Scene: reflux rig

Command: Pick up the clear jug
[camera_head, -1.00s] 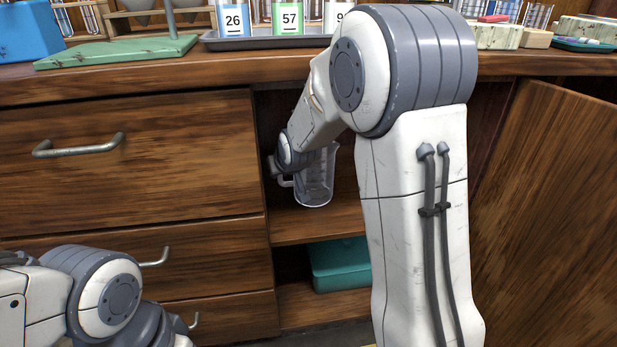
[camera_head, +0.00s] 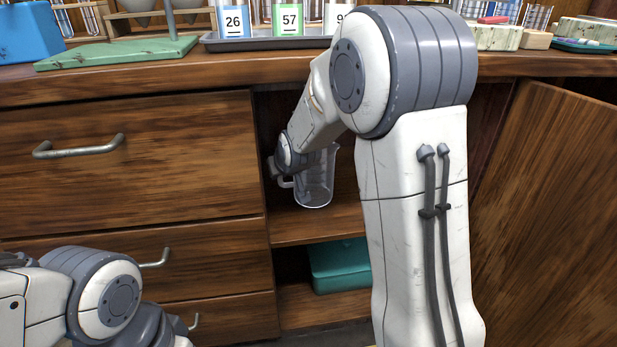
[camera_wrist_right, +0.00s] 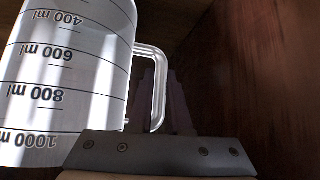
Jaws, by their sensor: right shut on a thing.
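The clear jug (camera_head: 315,185) is upright inside the open cabinet compartment, above the upper shelf. I cannot tell whether its base touches the shelf. The right wrist view shows its wall with volume marks (camera_wrist_right: 65,85) up to 1000 ml and its clear handle (camera_wrist_right: 158,85) at the side. My right gripper (camera_head: 285,180) is at the handle, left of the jug in the head view, and is shut on it. The fingers are mostly hidden by my wrist and the handle. My left arm shows at the lower left, but its gripper is out of view.
The shelf (camera_head: 310,228) carries the jug's compartment, with a teal box (camera_head: 340,265) below. An open wooden door (camera_head: 550,200) stands at the right, closed drawers (camera_head: 120,165) at the left. The countertop (camera_head: 130,80) above holds a tray (camera_head: 265,41) of labelled containers.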

